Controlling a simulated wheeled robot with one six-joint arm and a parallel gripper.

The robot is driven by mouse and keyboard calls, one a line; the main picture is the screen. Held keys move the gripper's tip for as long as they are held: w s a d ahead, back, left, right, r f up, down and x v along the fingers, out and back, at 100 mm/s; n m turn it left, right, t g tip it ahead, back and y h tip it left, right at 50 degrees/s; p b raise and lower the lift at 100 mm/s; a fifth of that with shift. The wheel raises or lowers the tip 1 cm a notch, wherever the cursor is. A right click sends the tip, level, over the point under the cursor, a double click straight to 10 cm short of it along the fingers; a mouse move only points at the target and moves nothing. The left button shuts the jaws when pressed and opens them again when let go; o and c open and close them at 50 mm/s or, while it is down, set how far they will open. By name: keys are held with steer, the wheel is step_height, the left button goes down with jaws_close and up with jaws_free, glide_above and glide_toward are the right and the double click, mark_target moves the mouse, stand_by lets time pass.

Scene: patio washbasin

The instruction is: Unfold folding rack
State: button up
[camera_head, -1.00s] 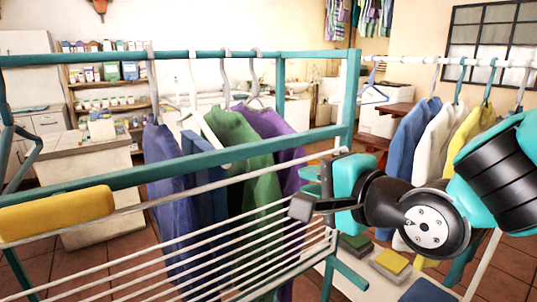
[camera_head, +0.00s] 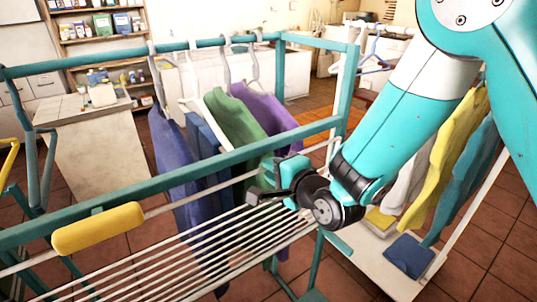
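The folding rack has a teal frame (camera_head: 190,173) and a panel of thin white rods (camera_head: 165,266) that slants across the lower left. A yellow grip (camera_head: 98,229) sits on the panel's upper rod at the left. My gripper (camera_head: 262,190) is at the right part of the panel, by the upper white rod and just below the teal front bar. Its dark fingertips point left. The arm reaches in from the upper right. I cannot tell whether the fingers touch or enclose the rod, and the gripper hides part of the panel's right end.
Blue, green and purple clothes (camera_head: 235,125) hang behind the teal bar. More clothes (camera_head: 455,150) hang on a white rack at the right, over a shelf with a folded blue cloth (camera_head: 410,256). A white counter (camera_head: 95,150) stands at the back left. Tiled floor shows at lower right.

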steer(key=shift+x, duration=1.05)
jaws_close()
steer(key=shift+f, duration=0.1)
